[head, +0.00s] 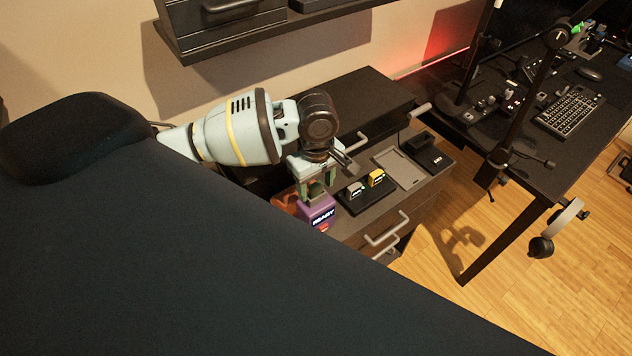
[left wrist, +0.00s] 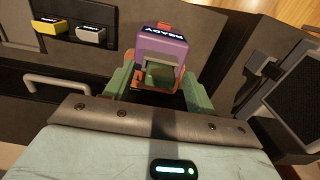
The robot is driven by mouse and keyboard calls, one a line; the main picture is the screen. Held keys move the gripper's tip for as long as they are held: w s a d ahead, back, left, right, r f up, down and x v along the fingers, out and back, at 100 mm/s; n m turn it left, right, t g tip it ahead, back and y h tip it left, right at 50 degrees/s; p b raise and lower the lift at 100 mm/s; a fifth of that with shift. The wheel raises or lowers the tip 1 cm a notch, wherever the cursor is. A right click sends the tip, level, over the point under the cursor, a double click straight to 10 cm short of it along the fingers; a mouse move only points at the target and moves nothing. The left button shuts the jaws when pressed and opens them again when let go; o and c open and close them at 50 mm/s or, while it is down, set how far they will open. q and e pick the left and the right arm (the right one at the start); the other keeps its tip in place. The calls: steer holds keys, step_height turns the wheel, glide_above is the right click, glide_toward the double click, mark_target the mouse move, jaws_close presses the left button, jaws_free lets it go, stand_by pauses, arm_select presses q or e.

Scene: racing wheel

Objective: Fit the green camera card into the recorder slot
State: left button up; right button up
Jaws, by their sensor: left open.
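The purple recorder (head: 318,213), marked READY, stands on the dark cabinet top; it also shows in the left wrist view (left wrist: 160,47). The dull green card (left wrist: 160,76) sits at the recorder's near side, between my fingers, and seems to be in the slot. How deep it sits I cannot tell. In the head view the green card (head: 316,190) shows small above the recorder. My left gripper (head: 318,185) is open, its green fingers on either side of the card with gaps in the left wrist view (left wrist: 158,88). My right gripper is out of view.
A black holder (head: 352,206) with a grey card (head: 357,188) and a yellow card (head: 376,177) stands right of the recorder. Beyond are a flat grey tray (head: 400,168) and a black stand (head: 427,152). An orange object (head: 284,202) is left of the recorder.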

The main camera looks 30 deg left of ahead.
mark_target(316, 184)
arm_select(q)
steer(key=shift+r, duration=0.1)
step_height(316, 184, up, 8)
steer(key=shift+f, duration=0.15)
steer(key=shift+f, duration=0.1)
stand_by(0.9)
